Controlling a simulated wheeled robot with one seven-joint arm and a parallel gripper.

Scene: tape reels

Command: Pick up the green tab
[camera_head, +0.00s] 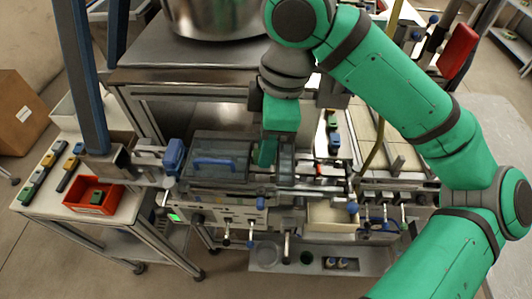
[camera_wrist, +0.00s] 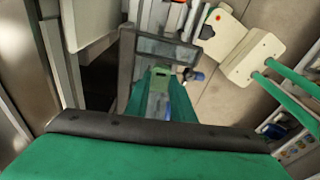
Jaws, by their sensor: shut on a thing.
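My gripper (camera_head: 267,158) points down over the middle of the machine, just right of a clear cover with a blue handle (camera_head: 213,161). In the wrist view its two green fingers (camera_wrist: 160,97) are closed in around a pale green tab (camera_wrist: 160,73). The tab's end shows at the fingertips, inside or in front of a grey rectangular frame (camera_wrist: 168,48). Its lower part is hidden between the fingers. I cannot tell whether the tab is clear of the machine. In the head view my fingers hide it.
A red bin (camera_head: 93,195) with a small green piece stands on the left side table (camera_head: 125,203), near several small coloured blocks. A steel pot (camera_head: 215,18) stands behind the machine. A blue upright post (camera_head: 82,75) rises at the left. A cardboard box (camera_head: 20,112) is far left.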

